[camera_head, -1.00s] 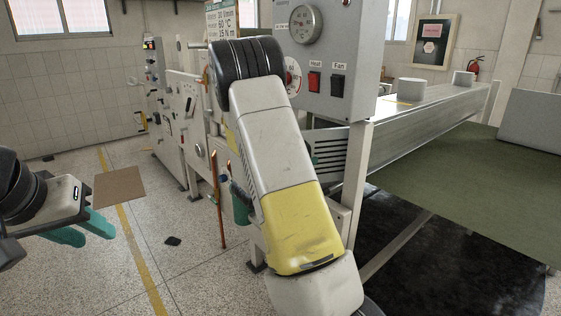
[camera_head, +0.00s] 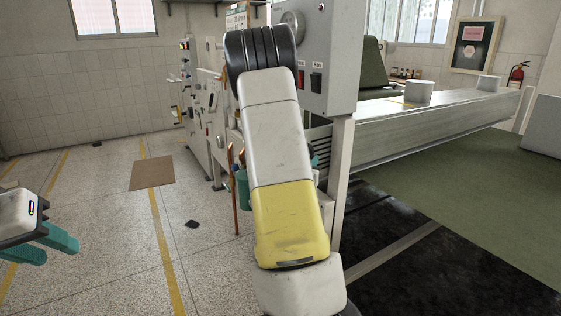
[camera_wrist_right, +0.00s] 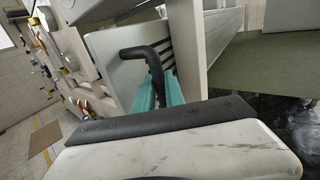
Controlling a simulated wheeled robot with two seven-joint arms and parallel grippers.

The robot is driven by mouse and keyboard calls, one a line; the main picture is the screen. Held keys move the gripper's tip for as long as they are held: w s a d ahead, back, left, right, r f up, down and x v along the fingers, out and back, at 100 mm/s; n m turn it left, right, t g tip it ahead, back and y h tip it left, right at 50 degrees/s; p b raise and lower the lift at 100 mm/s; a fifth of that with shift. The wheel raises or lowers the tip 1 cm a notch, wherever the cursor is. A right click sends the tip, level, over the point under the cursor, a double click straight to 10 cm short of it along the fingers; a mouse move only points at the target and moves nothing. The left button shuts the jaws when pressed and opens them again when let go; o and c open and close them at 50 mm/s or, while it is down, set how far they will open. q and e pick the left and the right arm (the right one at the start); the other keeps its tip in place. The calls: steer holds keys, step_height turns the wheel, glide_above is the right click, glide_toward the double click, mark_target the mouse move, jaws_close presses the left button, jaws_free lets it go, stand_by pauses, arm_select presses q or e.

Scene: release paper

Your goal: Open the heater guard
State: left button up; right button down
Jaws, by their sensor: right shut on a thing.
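My right gripper (camera_wrist_right: 157,92), with teal fingers, is shut on a black bent handle (camera_wrist_right: 148,56) in the right wrist view. The handle is on a pale panel (camera_wrist_right: 118,72), seemingly the heater guard, beside dark slots (camera_wrist_right: 166,50). I cannot tell how far the guard stands open. In the head view my right arm covers most of the guard and the handle; the dark slots (camera_head: 319,135) show just right of the arm. My left gripper (camera_head: 58,254) is open and empty over the floor at the left.
The grey control box (camera_head: 330,60) and a pale machine leg (camera_head: 341,175) stand close to my right arm. A metal conveyor side (camera_head: 430,122) and green belt (camera_head: 450,185) extend right. A brown mat (camera_head: 152,172) lies on open floor at left.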

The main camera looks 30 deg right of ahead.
steer(key=shift+d+r, duration=0.1)
steer(key=shift+d, duration=0.05)
steer(key=c, duration=1.4)
jaws_free()
steer(key=shift+s+a, duration=0.2)
steer(key=shift+a, duration=0.2)
steer(key=v, duration=0.7)
